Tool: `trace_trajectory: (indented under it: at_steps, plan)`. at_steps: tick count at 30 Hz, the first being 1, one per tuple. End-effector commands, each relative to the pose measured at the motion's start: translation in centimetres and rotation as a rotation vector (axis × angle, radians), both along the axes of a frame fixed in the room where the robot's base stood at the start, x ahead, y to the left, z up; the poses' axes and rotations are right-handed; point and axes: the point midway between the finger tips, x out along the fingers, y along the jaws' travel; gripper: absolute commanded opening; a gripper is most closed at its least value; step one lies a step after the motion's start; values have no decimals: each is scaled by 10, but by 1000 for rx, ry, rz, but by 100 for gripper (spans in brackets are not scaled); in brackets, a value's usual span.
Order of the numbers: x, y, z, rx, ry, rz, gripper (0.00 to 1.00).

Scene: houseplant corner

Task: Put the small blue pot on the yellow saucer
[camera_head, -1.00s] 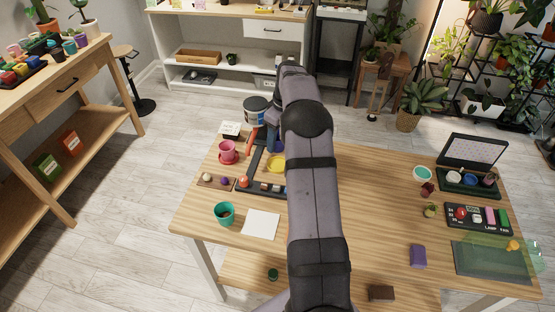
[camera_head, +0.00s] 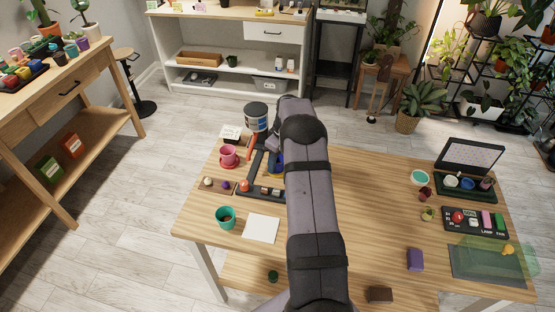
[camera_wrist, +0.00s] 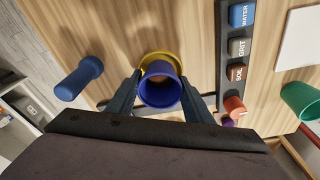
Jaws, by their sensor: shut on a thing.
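The small blue pot (camera_wrist: 161,92) is between the two fingers of my gripper (camera_wrist: 161,84) in the wrist view, with its open rim facing the camera. My gripper is shut on it. The yellow saucer (camera_wrist: 159,56) shows directly behind the pot, its rim curving out past the pot's far edge. The pot hides most of the saucer. I cannot tell whether the pot touches it. In the head view the blue pot (camera_head: 277,157) shows partly beside my arm, which covers much of that spot.
A dark tray with WATER, GRIT and SOIL labels (camera_wrist: 223,60) lies beside the saucer. A pink pot (camera_head: 228,153), a teal pot (camera_head: 225,216) and a white sheet (camera_head: 262,228) are nearby.

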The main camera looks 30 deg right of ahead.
Motion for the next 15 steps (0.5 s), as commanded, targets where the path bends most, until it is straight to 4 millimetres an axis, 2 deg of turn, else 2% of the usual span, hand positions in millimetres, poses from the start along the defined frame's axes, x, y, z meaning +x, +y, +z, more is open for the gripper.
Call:
trace_trajectory:
  at_steps: [9, 10, 12, 15]
  plan:
    - [0, 0, -4, -1, -1, 0, 21]
    - [0, 0, -3, -1, -1, 0, 49]
    - [0, 0, -2, -1, -1, 0, 65]
    - [0, 0, -2, -1, -1, 0, 65]
